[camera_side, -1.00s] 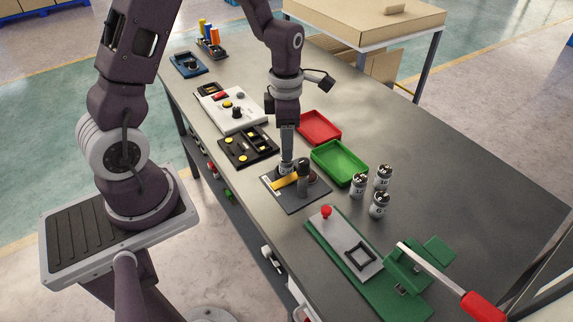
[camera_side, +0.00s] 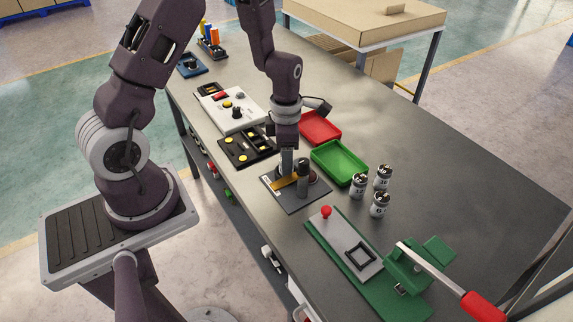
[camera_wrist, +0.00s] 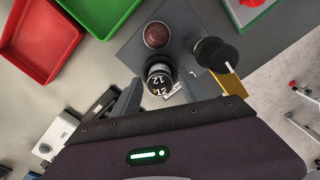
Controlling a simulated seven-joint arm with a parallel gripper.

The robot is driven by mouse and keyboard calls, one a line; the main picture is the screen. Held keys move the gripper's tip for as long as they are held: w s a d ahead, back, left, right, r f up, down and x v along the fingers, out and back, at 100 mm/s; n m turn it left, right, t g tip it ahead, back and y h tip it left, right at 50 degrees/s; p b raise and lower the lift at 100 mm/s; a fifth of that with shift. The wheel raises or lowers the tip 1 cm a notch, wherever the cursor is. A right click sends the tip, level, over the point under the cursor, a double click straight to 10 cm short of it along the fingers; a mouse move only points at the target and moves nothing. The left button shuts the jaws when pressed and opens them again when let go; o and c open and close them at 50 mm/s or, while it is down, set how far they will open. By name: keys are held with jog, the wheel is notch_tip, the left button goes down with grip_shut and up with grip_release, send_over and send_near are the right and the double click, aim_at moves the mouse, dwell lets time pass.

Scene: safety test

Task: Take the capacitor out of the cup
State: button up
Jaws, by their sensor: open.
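My gripper (camera_wrist: 157,93) is open, with one finger on each side of the capacitor's near part; contact cannot be told. In the side view my gripper (camera_side: 287,170) points straight down over the same plate (camera_side: 308,203). Its fingers largely hide the cup and the capacitor there.
The plate also carries a dark-knobbed post (camera_side: 303,180), a red-brown disc (camera_wrist: 156,35) and a yellow strip (camera_wrist: 232,84). A green tray (camera_side: 340,163) and red tray (camera_side: 320,127) lie behind. Several labelled cans (camera_side: 380,205) stand right of them. A green lever press (camera_side: 400,270) stands in front.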

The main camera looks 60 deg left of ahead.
jog(key=shift+c, duration=0.4)
grip_shut()
jog(key=shift+r, duration=3.25)
